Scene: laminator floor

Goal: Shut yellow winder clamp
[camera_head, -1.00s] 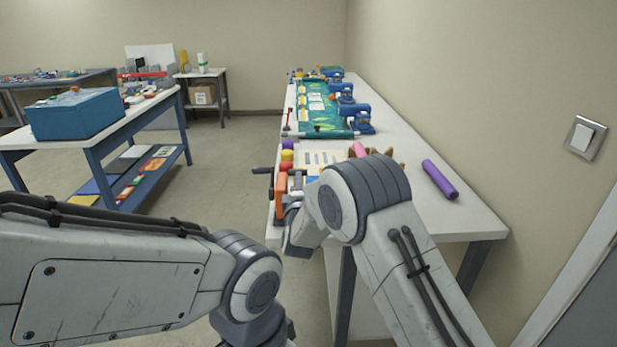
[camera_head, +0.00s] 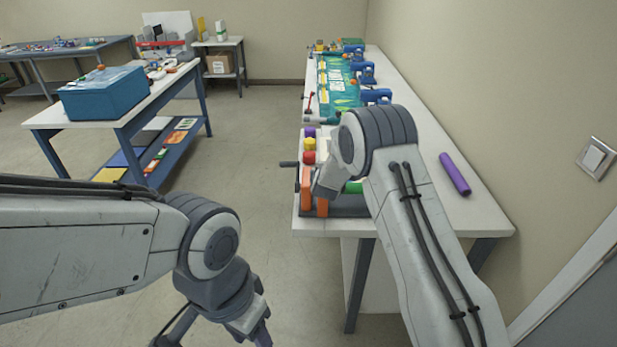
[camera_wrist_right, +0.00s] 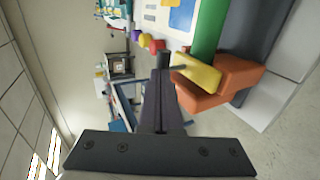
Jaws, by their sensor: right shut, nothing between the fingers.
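The yellow winder clamp (camera_wrist_right: 198,74) shows in the right wrist view, a short yellow lever beside an orange block (camera_wrist_right: 222,88) and the end of a green roll (camera_wrist_right: 208,30). I cannot tell how far open it is. My right gripper (camera_wrist_right: 163,58) is shut and empty, its tips just left of the clamp's end in that view; contact is unclear. In the head view, my right arm hides the right fingertips and the clamp; the winder's orange blocks (camera_head: 307,187) and green roll (camera_head: 352,187) show. My left gripper (camera_head: 260,335) hangs low at the bottom edge, partly cut off.
Purple, yellow and red knobs (camera_head: 309,145) stand near the table's left edge, with a dark crank (camera_head: 288,164) below. A purple roll (camera_head: 454,174) lies on the white table (camera_head: 480,218) by the wall. Open floor lies left, before a bench with a blue box (camera_head: 103,95).

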